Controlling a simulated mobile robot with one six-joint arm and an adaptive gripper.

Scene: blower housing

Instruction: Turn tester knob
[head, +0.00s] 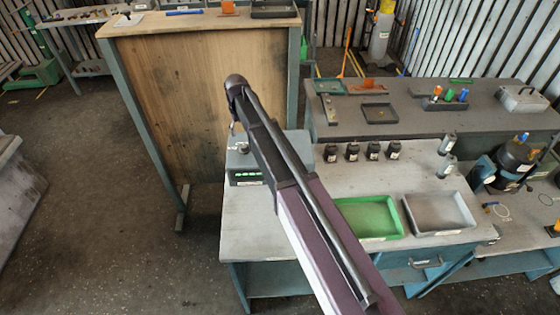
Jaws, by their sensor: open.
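The tester appears to be the grey-teal box (244,172) at the left end of the light workbench, with a row of green marks on its front. My arm crosses in front of it and hides its right part. The wrist end of my arm is above and behind the box. My gripper (236,127) shows only as a small dark shape below the wrist, over the back of the box. It is open. I cannot tell whether it touches anything.
A green tray (399,208) and a grey tray (464,218) lie on the workbench (290,237). Several dark jars (352,152) stand behind them. A tall wooden panel (190,105) rises behind the tester. A dark blower housing (512,160) is at the far right.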

